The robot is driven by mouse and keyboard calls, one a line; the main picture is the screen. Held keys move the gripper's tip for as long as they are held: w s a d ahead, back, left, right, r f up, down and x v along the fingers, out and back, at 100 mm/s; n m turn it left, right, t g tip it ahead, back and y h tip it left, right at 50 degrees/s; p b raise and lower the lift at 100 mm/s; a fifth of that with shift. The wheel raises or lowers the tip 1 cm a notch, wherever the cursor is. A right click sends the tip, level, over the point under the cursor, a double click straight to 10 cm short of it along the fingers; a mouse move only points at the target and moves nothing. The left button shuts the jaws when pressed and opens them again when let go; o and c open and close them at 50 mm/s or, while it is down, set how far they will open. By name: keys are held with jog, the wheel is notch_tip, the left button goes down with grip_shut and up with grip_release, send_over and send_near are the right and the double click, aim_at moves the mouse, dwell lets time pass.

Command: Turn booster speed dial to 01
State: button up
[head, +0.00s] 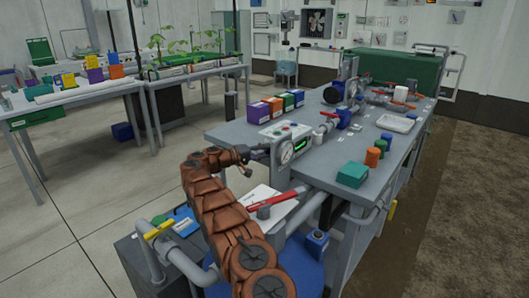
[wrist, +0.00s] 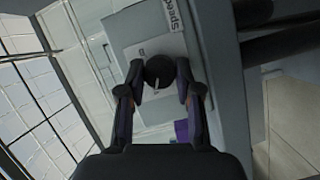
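The speed dial (wrist: 159,71) is a dark round knob with a pale pointer line, on a light plate in the wrist view. A label reading "Speed" (wrist: 173,14) is above it, partly cut off. My gripper (wrist: 160,75) has one finger on each side of the knob, with the tips drawn in close against it. The scale marks are too small or hidden to read. The dial is hidden there.
Several coloured cartons (head: 276,103) stand behind the box. A red-handled valve (head: 272,201) and pipes are in front of it, near my arm. A green block (head: 352,174) lies on the bench to the right. Open floor (head: 110,200) is on the left.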

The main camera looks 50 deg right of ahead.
jog(key=o, duration=0.4)
jog(key=shift+o, duration=0.2)
jog(key=shift+a, duration=0.15)
jog(key=v, duration=1.1)
jog(key=shift+a, duration=0.4)
jog(key=shift+w+r, duration=0.15)
